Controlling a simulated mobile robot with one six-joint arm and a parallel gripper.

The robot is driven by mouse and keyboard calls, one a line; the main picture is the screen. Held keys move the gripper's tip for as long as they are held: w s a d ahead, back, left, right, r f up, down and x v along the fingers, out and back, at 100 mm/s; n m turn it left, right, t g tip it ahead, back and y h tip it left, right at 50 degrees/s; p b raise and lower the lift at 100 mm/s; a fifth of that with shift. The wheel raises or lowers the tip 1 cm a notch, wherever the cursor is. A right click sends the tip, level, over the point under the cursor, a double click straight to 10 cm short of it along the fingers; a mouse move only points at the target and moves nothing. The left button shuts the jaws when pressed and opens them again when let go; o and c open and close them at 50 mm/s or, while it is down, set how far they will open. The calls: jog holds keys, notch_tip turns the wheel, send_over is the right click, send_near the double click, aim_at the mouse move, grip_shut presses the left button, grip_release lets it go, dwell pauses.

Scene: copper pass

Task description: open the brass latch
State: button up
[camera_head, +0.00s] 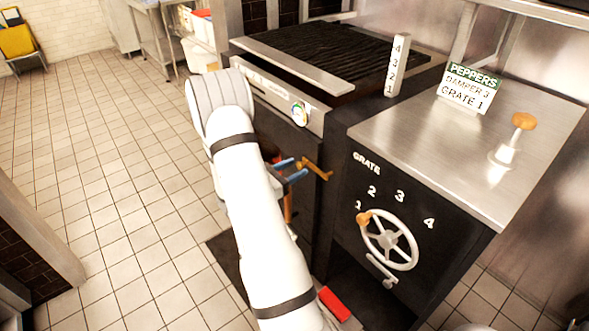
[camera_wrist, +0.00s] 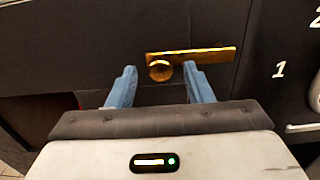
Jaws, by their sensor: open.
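The brass latch (camera_head: 316,169) is on the dark front of the grill unit, left of the grate wheel. In the wrist view the latch (camera_wrist: 208,60) is a flat brass bar lying almost level, with a round knob (camera_wrist: 160,71) at its left end. My gripper (camera_head: 290,170) has blue fingers and is just left of the latch in the head view. I cannot tell whether either finger touches the latch.
A handwheel (camera_head: 389,240) with an orange knob and grate numbers is right of the latch. A sign (camera_head: 468,88) reads peppers, damper 3, grate 1. A lever with a wooden knob (camera_head: 523,121) stands on the steel top. A red block (camera_head: 335,303) lies low. Tiled floor at left is clear.

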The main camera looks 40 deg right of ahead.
jog(key=shift+d, duration=0.6)
grip_shut()
